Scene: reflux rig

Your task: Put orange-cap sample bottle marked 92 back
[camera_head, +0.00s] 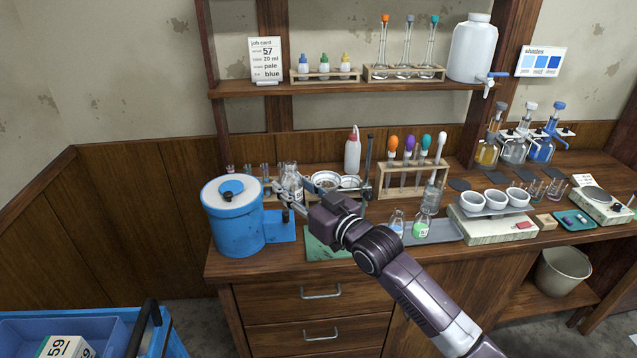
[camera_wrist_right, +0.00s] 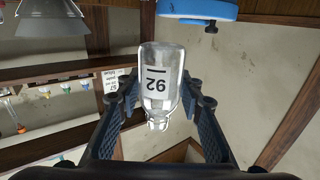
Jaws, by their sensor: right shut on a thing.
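My right gripper (camera_head: 284,199) is shut on a clear glass bottle (camera_head: 292,181), just right of the blue canister in the head view. In the right wrist view the bottle (camera_wrist_right: 161,80) sits between the two fingers (camera_wrist_right: 158,98), with a white label reading 92. It appears upside down in that view, its neck toward the gripper's base. No orange cap shows on it. My left gripper is out of view.
The lidded blue canister (camera_head: 236,220) stands close to my right gripper. A grey tray (camera_head: 446,232) holds small bottles. A wooden rack (camera_head: 384,184) holds colored droppers, the leftmost orange (camera_head: 393,142). White cups (camera_head: 496,199) stand farther right. A shelf (camera_head: 340,86) runs above.

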